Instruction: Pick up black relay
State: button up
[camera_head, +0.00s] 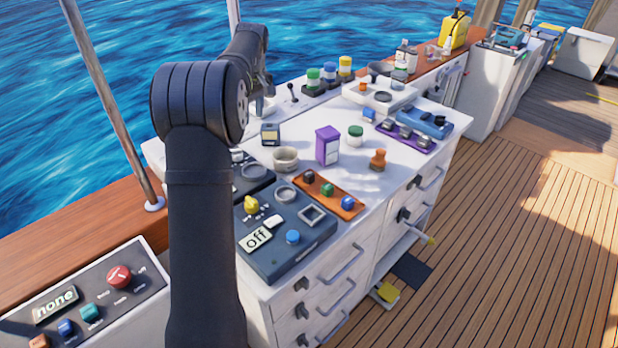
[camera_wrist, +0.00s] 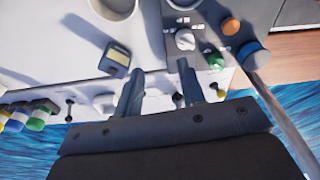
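A small black box with a pale yellow label, which looks like the black relay (camera_head: 270,134), stands on the white worktop left of the purple box. It also shows in the wrist view (camera_wrist: 115,60), up and left of the fingers. My gripper (camera_wrist: 160,70) is open and empty in the wrist view, its two fingers apart with worktop and a panel edge behind them. The relay is outside the fingers, beside the left one, and not touched. In the head view my arm hides most of the gripper.
A cream bowl (camera_head: 285,158) and the purple box (camera_head: 327,145) stand close to the relay. An orange tray (camera_head: 336,208) with small coloured parts and a dark control panel (camera_head: 285,262) lie nearer. Bottles with green, blue and yellow caps stand behind. Worktop around the relay is partly clear.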

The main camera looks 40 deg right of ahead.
jog(key=m+g, duration=0.2)
jog(key=m, duration=1.7)
send_over(308, 174)
jog(key=f, duration=1.1)
jog(key=shift+w+a+f, duration=0.1)
jog(key=shift+w+f, duration=0.1)
jog(key=shift+f, duration=0.05)
notch_tip(308, 174, down, 5)
jog(key=shift+s+f, duration=0.1)
jog(key=shift+s, duration=0.05)
jog(key=c, duration=0.8)
